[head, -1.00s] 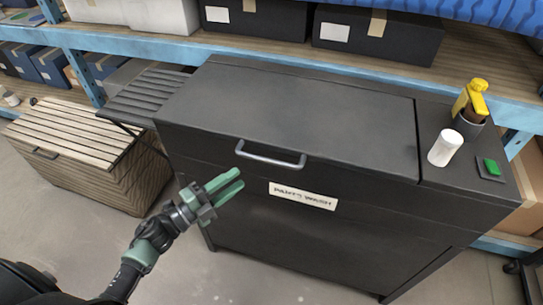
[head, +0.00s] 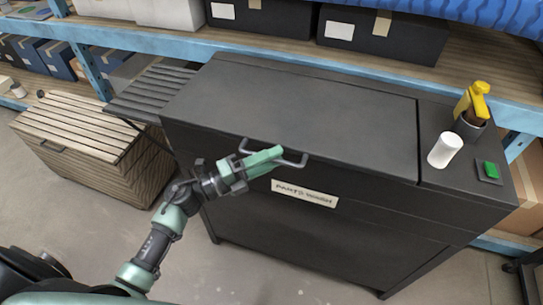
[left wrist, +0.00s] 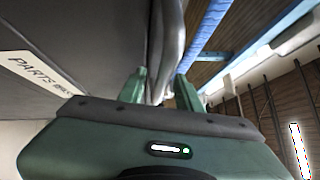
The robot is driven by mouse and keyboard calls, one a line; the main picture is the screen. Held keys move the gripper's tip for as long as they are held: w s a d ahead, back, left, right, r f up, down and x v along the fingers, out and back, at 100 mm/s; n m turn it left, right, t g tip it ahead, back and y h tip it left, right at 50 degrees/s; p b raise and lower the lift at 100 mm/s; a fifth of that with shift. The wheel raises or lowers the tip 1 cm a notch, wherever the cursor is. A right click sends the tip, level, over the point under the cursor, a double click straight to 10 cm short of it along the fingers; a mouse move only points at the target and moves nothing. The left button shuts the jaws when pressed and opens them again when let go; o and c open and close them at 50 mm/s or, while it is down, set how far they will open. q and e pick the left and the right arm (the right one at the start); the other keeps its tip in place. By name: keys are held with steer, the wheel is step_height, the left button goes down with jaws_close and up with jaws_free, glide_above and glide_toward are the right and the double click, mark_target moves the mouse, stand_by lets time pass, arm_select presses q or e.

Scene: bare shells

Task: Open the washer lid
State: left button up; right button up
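The washer is a dark grey cabinet with a "PARTS WASH" label (head: 304,193) on its front. Its lid (head: 300,105) lies flat and shut over the top. A grey bar handle (head: 293,163) sits at the lid's front edge, partly covered by my gripper. My left gripper (head: 266,160) is at the handle, its green fingers over the bar's middle and left part. In the left wrist view the two fingers (left wrist: 160,88) stand apart, with the grey handle (left wrist: 165,50) between or just beyond them; contact is unclear. My right gripper is out of view.
A white cylinder (head: 445,150), a yellow-topped spray bottle in a dark cup (head: 470,128) and a green button (head: 490,170) sit on the fixed right strip. A slatted shelf (head: 150,92) and wooden chest (head: 85,135) stand left. Blue-edged shelving (head: 270,62) runs behind.

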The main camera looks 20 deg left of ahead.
arm_select(q)
jaws_close()
stand_by(1.4)
